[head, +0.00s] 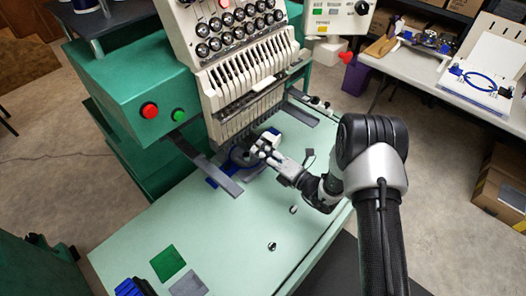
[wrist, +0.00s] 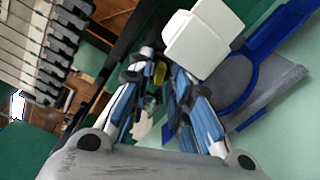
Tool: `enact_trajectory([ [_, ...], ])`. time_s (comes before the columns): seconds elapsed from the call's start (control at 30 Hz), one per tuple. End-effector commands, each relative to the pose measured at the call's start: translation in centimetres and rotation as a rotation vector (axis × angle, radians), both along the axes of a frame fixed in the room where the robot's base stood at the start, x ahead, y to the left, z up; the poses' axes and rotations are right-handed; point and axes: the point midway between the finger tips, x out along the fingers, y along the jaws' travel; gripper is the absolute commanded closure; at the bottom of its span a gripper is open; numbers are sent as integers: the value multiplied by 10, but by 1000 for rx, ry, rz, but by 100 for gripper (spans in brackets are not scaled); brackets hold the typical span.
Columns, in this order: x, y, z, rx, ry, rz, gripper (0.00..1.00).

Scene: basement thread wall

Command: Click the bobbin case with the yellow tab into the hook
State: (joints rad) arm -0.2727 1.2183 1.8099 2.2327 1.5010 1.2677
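My gripper (head: 262,147) reaches in low under the needle heads of the embroidery machine (head: 235,75). In the wrist view its two blue-padded fingers (wrist: 168,78) lean together, with a small yellow piece (wrist: 160,72) between the tips. This looks like the tab of the bobbin case; the case body is mostly hidden by the fingertips. A white block (wrist: 203,38) is just beyond the right finger. The hook cannot be made out; the gripper and machine hide that area in the head view.
A blue frame (wrist: 245,85) lies right of the fingers in the wrist view. Two small shiny round parts (head: 272,246) (head: 293,209) lie on the pale green table (head: 215,235). Green and grey cloth squares (head: 167,263) (head: 188,285) lie at its front left. The table's middle is clear.

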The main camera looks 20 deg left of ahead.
Motion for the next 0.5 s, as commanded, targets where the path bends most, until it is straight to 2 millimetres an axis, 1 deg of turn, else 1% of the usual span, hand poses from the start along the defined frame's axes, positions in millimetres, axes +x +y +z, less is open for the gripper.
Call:
enact_trajectory([
  [0.03, 0, 0, 0, 0, 0, 0, 75],
  [0.1, 0, 0, 0, 0, 0, 0, 71],
  [0.13, 0, 0, 0, 0, 0, 0, 70],
  [0.37, 0, 0, 0, 0, 0, 0, 70],
  [0.5, -2, -7, -1, -1, 1, -2, 70],
])
